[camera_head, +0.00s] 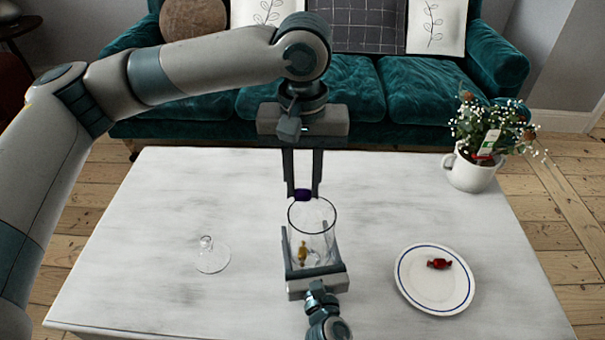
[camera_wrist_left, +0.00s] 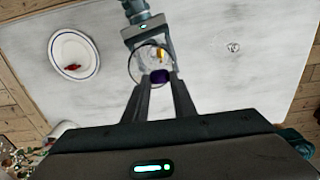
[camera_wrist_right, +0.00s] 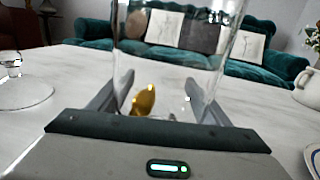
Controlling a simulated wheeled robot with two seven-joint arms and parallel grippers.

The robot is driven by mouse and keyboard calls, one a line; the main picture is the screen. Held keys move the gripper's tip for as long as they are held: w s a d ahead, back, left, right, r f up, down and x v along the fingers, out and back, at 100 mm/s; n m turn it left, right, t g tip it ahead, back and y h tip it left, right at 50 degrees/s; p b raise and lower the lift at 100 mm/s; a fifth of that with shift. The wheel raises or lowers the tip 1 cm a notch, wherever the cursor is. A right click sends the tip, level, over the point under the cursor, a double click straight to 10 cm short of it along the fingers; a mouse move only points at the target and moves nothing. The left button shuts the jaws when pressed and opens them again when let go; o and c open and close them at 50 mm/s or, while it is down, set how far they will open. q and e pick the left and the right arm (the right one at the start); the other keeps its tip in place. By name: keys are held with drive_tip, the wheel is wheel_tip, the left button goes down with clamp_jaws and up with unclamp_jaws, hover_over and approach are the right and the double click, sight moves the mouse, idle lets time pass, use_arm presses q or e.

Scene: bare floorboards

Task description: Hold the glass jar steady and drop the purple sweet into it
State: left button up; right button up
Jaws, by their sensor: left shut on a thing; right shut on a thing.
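The clear glass jar (camera_head: 312,217) stands upright on the white table with a gold sweet (camera_head: 303,252) inside. It also shows in the right wrist view (camera_wrist_right: 172,70). My right gripper (camera_head: 309,240) is shut around the jar's lower part from the near side. My left gripper (camera_head: 303,192) points down and is shut on the purple sweet (camera_head: 303,195), at the jar's far rim in the head view. In the left wrist view the purple sweet (camera_wrist_left: 160,76) overlaps the edge of the jar's mouth. I cannot tell its exact height above the rim.
A white plate (camera_head: 411,288) with a blue ring holds a red sweet (camera_head: 439,264) at the right. A glass lid (camera_head: 212,256) with a knob lies at the left. A teal sofa (camera_head: 400,92) is behind the table.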

use_arm(q)
drive_tip(key=shift+f, duration=2.2)
drive_tip(key=o, duration=1.1)
drive_tip(key=shift+r, duration=0.15)
wheel_tip(320, 180, up, 12)
drive_tip(key=shift+f, duration=0.1)
